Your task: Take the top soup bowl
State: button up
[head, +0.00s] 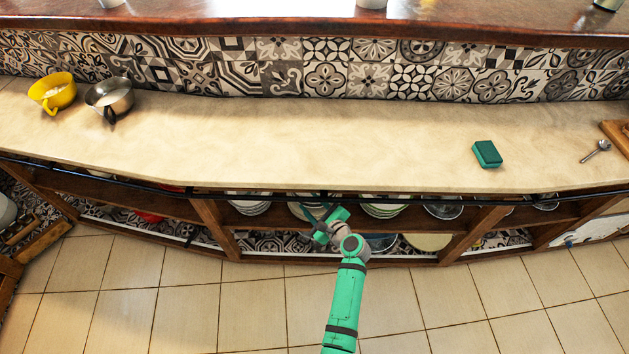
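My gripper (314,215) is at the front of the open shelf under the counter, at the end of my green arm. A stack of pale dishes (297,210) shows partly behind it. The gripper and the counter edge hide much of this stack. I cannot tell whether it is the soup bowls, or whether the gripper touches it. The fingers are small and dark against the shelf, so their opening is unclear. Another white stack (250,208) stands to the left, and a green-and-white stack (382,210) stands to the right.
The shelf's wooden uprights (214,226) and the dark rail (560,196) along the counter front bound the space. Glass bowls (443,209) stand further right. The tiled floor is clear.

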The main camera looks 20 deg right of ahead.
aim_at(300, 194)
jog(key=shift+d+f+x, duration=0.1)
jog(key=shift+f+x, duration=0.1)
jog(key=shift+x, duration=1.95)
jog(key=shift+d+f+x, duration=0.1)
jog(key=shift+f+x, duration=0.1)
jog(key=shift+x, duration=2)
jog(key=shift+s+a, duration=0.1)
jog(key=shift+a, duration=0.05)
jog(key=shift+c, duration=0.3)
grip_shut()
jog(key=shift+s+d, duration=0.1)
jog(key=shift+d, duration=0.1)
